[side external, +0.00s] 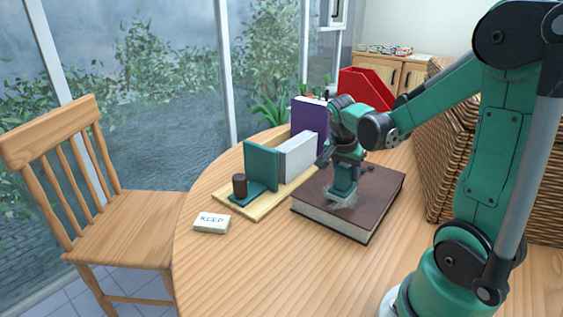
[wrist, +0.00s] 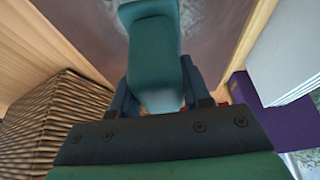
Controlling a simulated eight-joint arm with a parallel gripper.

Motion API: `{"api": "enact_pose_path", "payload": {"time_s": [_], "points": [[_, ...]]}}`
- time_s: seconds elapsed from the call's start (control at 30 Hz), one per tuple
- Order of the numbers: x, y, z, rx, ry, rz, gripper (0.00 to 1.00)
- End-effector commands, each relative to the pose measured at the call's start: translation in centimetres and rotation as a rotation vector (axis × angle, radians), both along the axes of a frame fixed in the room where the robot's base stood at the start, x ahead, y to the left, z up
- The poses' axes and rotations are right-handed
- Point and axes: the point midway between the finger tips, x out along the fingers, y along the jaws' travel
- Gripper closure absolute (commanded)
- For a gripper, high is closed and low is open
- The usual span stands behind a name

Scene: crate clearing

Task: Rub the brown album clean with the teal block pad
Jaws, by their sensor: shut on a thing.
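The brown album (side external: 380,190) lies flat and closed on the round wooden table; its cover also fills the top of the wrist view (wrist: 85,25). The teal block pad (side external: 343,190) is upright on the cover, seemingly touching it. My gripper (side external: 345,168) is shut on the pad from above. In the wrist view the pad (wrist: 155,45) sits between the fingers (wrist: 158,85). A pale greyish smudge (side external: 346,204) shows on the cover around the pad's foot, partly hidden by the pad.
Left of the album, a wooden book rack (side external: 262,208) holds a teal bookend (side external: 261,164), a white book (side external: 298,155) and a purple book (side external: 308,115). A small KEEP block (side external: 212,223) lies nearby. A wicker basket (side external: 440,150) stands right. The table's front is clear.

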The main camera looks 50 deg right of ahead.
Motion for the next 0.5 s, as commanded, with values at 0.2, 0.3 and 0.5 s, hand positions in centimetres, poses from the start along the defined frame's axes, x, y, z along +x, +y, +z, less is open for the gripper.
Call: {"api": "enact_pose_path", "payload": {"time_s": [0.2, 0.3, 0.5], "points": [[0.0, -0.1, 0.0, 0.000, 0.000, 0.001, 1.00], [0.0, 0.4, 0.1, 0.000, 0.000, 0.003, 1.00], [-0.1, 1.4, 0.3, 0.001, 0.001, 0.002, 1.00]]}}
